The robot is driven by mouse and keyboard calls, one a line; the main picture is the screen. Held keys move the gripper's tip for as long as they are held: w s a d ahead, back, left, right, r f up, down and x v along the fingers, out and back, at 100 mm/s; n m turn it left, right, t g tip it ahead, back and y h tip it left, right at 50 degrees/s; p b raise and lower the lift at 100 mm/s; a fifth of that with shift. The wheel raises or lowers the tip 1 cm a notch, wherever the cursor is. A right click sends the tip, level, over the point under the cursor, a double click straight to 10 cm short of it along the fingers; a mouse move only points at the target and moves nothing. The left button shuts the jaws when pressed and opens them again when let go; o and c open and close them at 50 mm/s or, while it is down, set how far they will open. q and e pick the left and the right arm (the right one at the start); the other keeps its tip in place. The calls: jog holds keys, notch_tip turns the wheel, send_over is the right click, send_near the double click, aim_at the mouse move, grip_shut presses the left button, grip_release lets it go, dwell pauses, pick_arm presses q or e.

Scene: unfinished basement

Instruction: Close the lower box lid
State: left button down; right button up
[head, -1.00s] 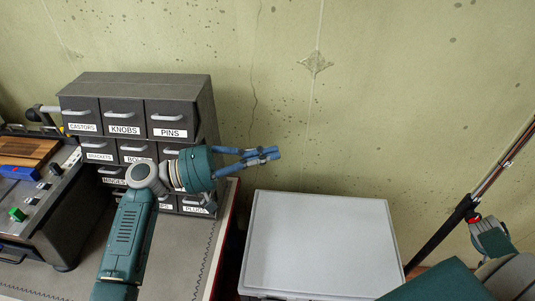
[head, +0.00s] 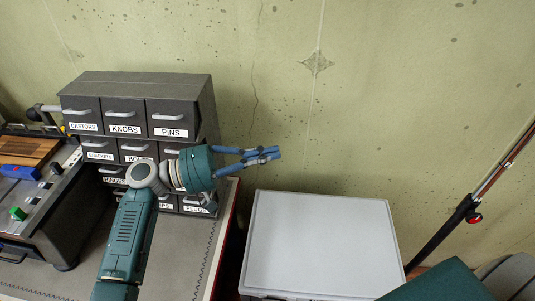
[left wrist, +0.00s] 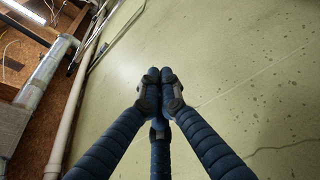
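A pale grey-white box lid (head: 322,245) lies flat-looking below the wall, at the lower middle of the head view. Its front edge meets the bottom of the picture, so the box body under it is mostly hidden, and I cannot tell whether any gap is left under the lid. My left gripper (head: 268,155) is up and to the left of the lid, in the air in front of the wall, apart from the lid. In the left wrist view its blue fingers (left wrist: 160,78) meet at the tips with nothing between them. My right gripper is out of view; only teal and grey parts of my right arm show at the bottom right.
A dark drawer cabinet (head: 140,85) with labelled drawers stands on a grey workbench (head: 185,260) left of the lid. Dark equipment (head: 60,225) is further left. A slanted pole (head: 440,235) with a red knob stands right of the lid, before the speckled wall.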

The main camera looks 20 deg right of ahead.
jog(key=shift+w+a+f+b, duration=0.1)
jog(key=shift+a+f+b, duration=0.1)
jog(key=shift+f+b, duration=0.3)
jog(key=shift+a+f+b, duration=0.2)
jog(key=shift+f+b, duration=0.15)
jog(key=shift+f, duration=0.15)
